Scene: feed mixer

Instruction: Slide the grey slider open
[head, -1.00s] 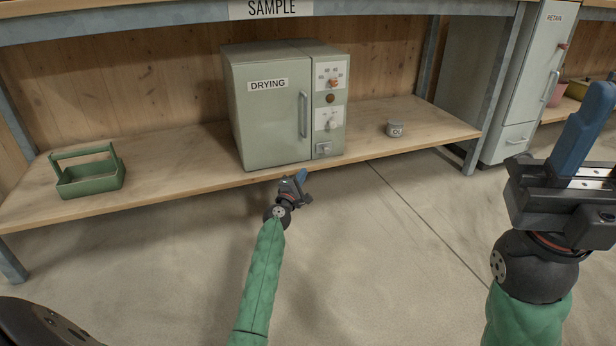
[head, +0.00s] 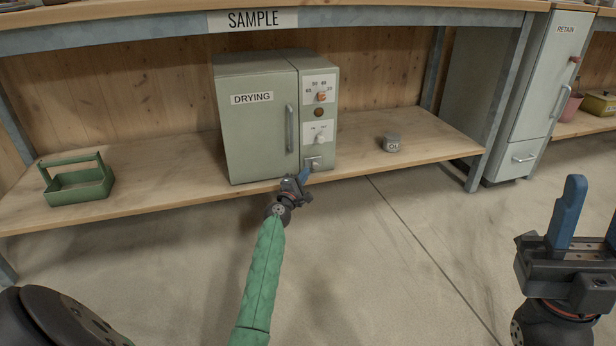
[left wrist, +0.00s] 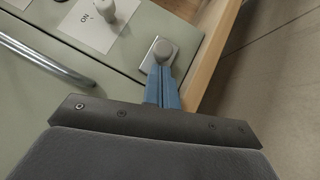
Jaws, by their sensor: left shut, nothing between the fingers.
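The grey slider (head: 313,163) is a small knob on a pale plate at the lower right corner of the green-grey cabinet (head: 252,125) labelled DRYING. The slider also shows in the left wrist view (left wrist: 163,52). My left gripper (head: 303,176) is shut and empty, just below and left of the slider in the head view. In the left wrist view its blue fingertips (left wrist: 161,78) are right at the knob; I cannot tell whether they touch it. My right gripper (head: 592,205) is open and empty at the far right, away from the cabinet.
The cabinet stands on a wooden shelf (head: 160,165), with a vertical door handle (head: 290,128) and several knobs above the slider. A green carrier (head: 80,190) is at the left, a small grey tin (head: 391,143) to the right. The floor in front is clear.

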